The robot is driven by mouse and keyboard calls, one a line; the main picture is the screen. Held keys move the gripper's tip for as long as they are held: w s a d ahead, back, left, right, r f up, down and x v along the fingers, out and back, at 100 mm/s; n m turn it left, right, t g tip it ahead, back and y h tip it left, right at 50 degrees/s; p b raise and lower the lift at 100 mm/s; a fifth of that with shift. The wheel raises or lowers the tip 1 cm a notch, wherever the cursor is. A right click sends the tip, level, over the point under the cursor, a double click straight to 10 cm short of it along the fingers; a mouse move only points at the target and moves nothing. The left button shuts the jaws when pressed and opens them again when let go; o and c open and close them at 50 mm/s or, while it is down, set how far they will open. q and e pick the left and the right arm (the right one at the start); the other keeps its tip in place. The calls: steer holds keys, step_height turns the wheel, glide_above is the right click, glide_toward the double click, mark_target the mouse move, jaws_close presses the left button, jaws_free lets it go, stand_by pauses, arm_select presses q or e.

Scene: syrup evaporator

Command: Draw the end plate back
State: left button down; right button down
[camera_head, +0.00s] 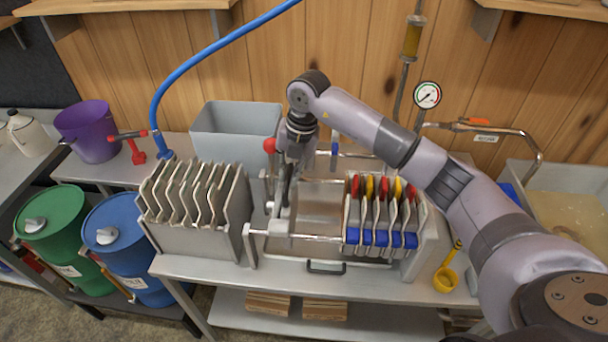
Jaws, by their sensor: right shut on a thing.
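The filter press stands on the steel bench, with two pale side rails (305,238) running left to right. The end plate (281,227) is seen nearly edge-on towards the left of the rails, with a red ball knob (269,145) above and behind it. My right gripper (286,190) reaches down from above and is shut at the end plate's upper part; the gripper hides the exact grip. Several plates with red, yellow and blue tabs (380,215) hang packed at the right end of the rails. An open gap lies between them and the end plate. My left gripper is out of view.
A rack of wavy grey plates (195,215) stands close left of the press. A grey bin (235,130) and blue hose (205,55) are behind.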

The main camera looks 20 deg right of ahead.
steer(key=c, duration=1.9)
jaws_free()
steer(key=shift+s+d, duration=0.1)
step_height(320, 180, up, 12)
steer(key=s+d, duration=0.1)
steer(key=d, duration=0.1)
steer(key=shift+s+f, duration=0.1)
